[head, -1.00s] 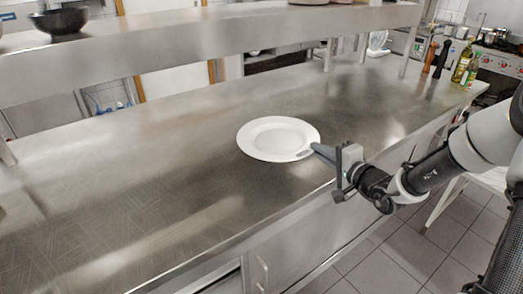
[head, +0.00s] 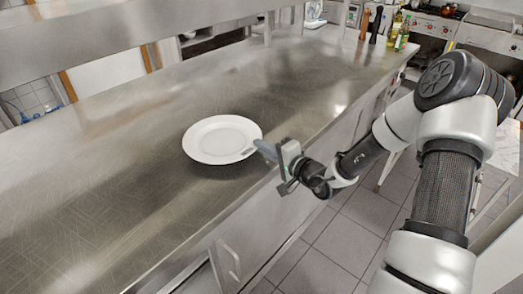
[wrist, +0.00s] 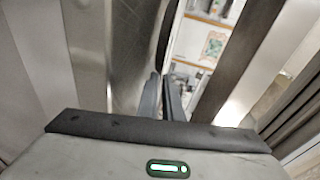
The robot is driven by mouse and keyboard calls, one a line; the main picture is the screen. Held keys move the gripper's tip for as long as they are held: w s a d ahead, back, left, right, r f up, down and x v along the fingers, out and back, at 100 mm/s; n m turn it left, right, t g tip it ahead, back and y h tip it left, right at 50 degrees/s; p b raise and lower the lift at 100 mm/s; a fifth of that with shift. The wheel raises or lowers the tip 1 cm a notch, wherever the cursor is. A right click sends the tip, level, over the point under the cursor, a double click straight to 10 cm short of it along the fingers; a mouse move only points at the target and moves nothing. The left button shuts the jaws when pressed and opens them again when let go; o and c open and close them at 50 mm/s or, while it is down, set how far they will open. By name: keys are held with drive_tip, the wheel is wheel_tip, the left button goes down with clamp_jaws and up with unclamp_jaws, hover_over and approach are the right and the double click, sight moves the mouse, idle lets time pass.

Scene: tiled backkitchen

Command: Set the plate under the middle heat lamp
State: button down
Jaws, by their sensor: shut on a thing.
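The white round plate (head: 215,140) is over the steel counter (head: 110,190), roughly level, with a dark shadow beneath it. I cannot tell how far it is above the steel. My gripper (head: 257,151) comes from the right and is shut on the plate's near right rim. In the wrist view my gripper's two fingers (wrist: 164,97) are close together, and a dark curved edge beyond them seems to be the plate (wrist: 166,38). No heat lamp shows in any view.
A steel shelf (head: 130,27) runs above the counter's back side. Bottles (head: 402,34) and pepper mills (head: 370,25) stand at the counter's far right end. The counter left of the plate is bare. Tiled floor (head: 335,240) lies in front.

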drive_tip(key=shift+f, duration=0.45)
drive_tip(key=shift+f+b, duration=0.15)
drive_tip(key=shift+b, duration=0.15)
drive_tip(key=c, duration=2.2)
unclamp_jaws()
drive_tip(key=shift+r+p, duration=0.25)
drive_tip(key=shift+p, duration=0.15)
drive_tip(key=v, duration=1.2)
drive_tip(key=shift+f, duration=0.15)
drive_tip(key=shift+c, duration=0.4)
